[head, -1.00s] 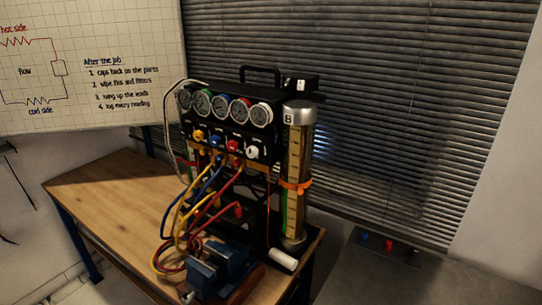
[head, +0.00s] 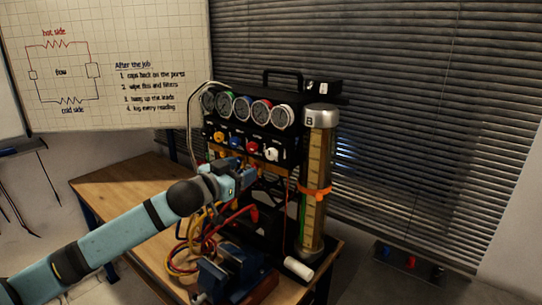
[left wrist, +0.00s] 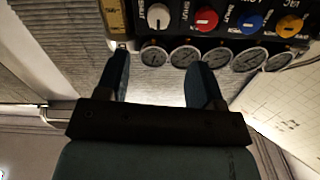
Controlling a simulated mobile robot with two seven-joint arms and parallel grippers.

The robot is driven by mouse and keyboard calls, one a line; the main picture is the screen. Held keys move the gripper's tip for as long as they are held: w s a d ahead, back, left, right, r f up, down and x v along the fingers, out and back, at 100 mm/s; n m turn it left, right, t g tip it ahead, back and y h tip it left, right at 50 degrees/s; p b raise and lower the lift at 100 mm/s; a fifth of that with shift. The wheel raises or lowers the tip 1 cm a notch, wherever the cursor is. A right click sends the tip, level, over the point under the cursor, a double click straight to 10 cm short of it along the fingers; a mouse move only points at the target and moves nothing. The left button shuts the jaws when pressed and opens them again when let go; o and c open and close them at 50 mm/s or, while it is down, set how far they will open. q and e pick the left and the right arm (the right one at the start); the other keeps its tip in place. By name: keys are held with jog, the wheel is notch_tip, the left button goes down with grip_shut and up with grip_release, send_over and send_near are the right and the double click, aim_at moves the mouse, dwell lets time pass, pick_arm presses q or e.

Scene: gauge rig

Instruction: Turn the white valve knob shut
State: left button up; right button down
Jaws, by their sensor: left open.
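The white valve knob (head: 271,154) is at the right end of a row of coloured knobs on the black gauge rig (head: 285,165), below the dials. In the left wrist view the white knob (left wrist: 158,17) shows near the top edge, beyond the fingertips. My left gripper (head: 250,174) is in front of the rig, lower and to the left of the white knob in the head view. Its two fingers (left wrist: 161,62) are spread apart with nothing between them, and they look clear of the knob. My right gripper is not in view.
Red (head: 252,147), blue (head: 235,141) and yellow (head: 218,136) knobs sit left of the white one. Coloured hoses hang below, behind my arm. A tall cylinder (head: 318,185) stands close on the right. A blue vise (head: 235,270) is in front on the wooden bench (head: 120,180).

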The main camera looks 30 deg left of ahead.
aim_at(269, 155)
pick_arm(q)
jog(key=w+p, duration=0.1)
jog(key=w, duration=0.7)
jog(key=w+d+p, duration=0.1)
jog(key=w, duration=0.3)
jog(key=shift+w+d+p, duration=0.1)
jog(key=shift+w+p, duration=0.25)
jog(key=shift+w, duration=0.05)
jog(key=shift+c, duration=0.2)
jog(key=c, duration=0.9)
